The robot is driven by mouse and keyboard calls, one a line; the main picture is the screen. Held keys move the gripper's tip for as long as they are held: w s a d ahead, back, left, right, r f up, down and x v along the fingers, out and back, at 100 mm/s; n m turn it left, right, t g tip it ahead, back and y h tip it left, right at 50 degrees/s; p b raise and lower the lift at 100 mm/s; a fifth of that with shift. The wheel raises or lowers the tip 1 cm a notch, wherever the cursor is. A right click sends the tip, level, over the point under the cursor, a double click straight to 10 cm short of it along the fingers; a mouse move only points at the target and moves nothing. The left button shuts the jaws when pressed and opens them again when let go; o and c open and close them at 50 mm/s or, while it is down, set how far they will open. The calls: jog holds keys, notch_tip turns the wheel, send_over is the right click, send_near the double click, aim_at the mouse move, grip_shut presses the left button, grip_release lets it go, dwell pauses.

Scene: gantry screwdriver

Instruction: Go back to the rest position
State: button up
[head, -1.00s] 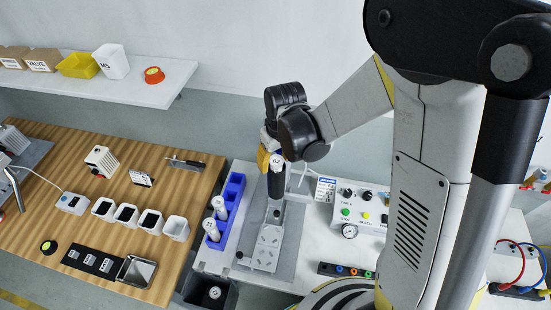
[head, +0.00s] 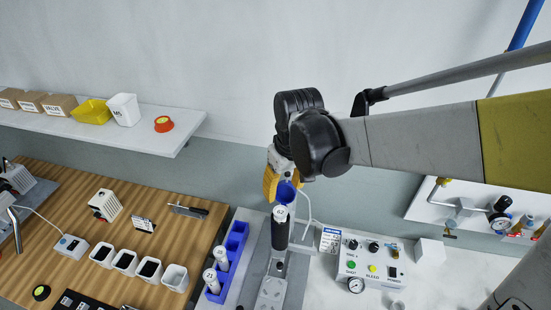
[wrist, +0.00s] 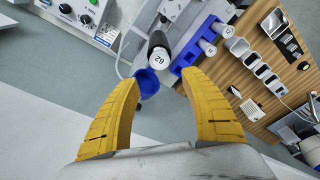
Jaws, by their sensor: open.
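My gripper (head: 283,190) has yellow fingers, spread open and empty, just above a dark upright cylinder (head: 278,240) with a white top. In the wrist view my gripper (wrist: 163,80) shows a wide gap between the fingertips. The cylinder (wrist: 158,46) lies beyond that gap, its white top marked, apart from the fingers. A blue round cup-like part (head: 287,192) sits beside the cylinder's top; in the wrist view it (wrist: 147,82) appears near the left fingertip, and I cannot tell whether they touch.
A blue rack (head: 234,243) holding white-topped cylinders stands left of the dark cylinder. A control box (head: 370,262) with knobs stands right. A wooden bench (head: 75,195) with several white cups is at left. A shelf (head: 150,138) hangs behind.

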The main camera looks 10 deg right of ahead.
dwell(0.4)
jog(key=s+d+f+m+t+b, duration=0.4)
jog(key=s+d+f+b, duration=0.5)
jog(key=b, duration=0.9)
notch_tip(320, 180, down, 2)
jog(key=s+t, duration=0.1)
jog(key=s, duration=0.1)
jog(key=shift+s+d+f+m+t+h+b, duration=0.25)
jog(key=shift+s+m+t+h+b, duration=0.05)
jog(key=shift+s+h, duration=0.1)
